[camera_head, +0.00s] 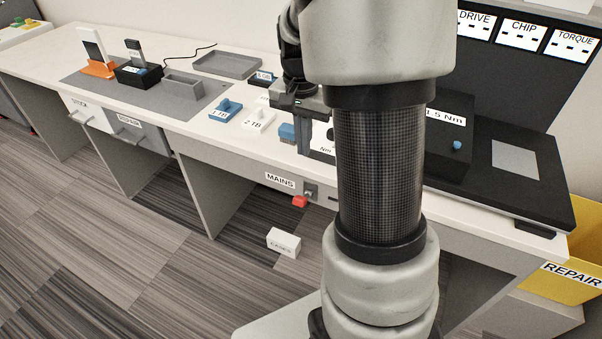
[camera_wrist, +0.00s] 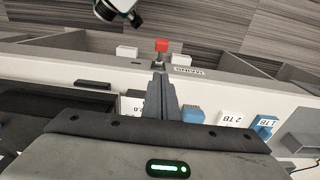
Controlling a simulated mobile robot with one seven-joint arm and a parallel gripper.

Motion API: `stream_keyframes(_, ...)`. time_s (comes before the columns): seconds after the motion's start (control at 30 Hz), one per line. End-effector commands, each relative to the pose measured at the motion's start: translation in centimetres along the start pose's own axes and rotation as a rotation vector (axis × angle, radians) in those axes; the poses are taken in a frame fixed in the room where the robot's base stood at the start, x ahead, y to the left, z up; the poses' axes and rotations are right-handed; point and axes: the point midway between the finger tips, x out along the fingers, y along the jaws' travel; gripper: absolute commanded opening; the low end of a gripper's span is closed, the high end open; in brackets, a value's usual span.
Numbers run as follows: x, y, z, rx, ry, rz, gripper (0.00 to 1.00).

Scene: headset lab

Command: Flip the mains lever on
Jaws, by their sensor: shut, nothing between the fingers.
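The mains lever (camera_head: 299,201) has a red handle and sits on the bench's front panel, beside a small grey plate (camera_head: 311,192) and the MAINS label (camera_head: 281,181). Its red end slants downward and outward from the plate. In the wrist view the red handle (camera_wrist: 162,45) is just beyond my fingertips, with the label (camera_wrist: 186,70) to its right. My gripper (camera_wrist: 159,70) is shut and empty, pointing toward the lever over the bench's front edge. A gap seems to show between fingertips and handle, but I cannot tell its depth.
Blue and white labelled blocks (camera_head: 258,121) stand on the bench near my gripper. A black torque station (camera_head: 500,165) fills the right side. A white box (camera_head: 284,242) lies on the floor below the lever. A yellow REPAIR bin (camera_head: 572,285) is at far right.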

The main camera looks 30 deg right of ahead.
Motion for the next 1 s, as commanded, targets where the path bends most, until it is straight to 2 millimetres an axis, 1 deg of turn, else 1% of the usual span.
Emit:
stream_keyframes(0.17,2.8,0.1,0.1,0.000,-0.004,0.004,0.00)
stream_keyframes(0.4,8.1,0.1,0.2,0.001,-0.005,0.003,0.00)
stream_keyframes(0.53,10.5,0.1,0.3,-0.001,-0.004,0.003,0.00)
stream_keyframes(0.6,11.4,0.1,1.0,-0.001,-0.003,0.002,0.00)
stream_keyframes(0.73,12.5,0.1,1.8,-0.002,-0.002,0.002,0.00)
stream_keyframes(0.83,12.9,0.0,2.1,-0.001,0.000,0.002,0.00)
stream_keyframes(1.0,13.0,0.0,2.3,0.000,0.000,0.001,0.00)
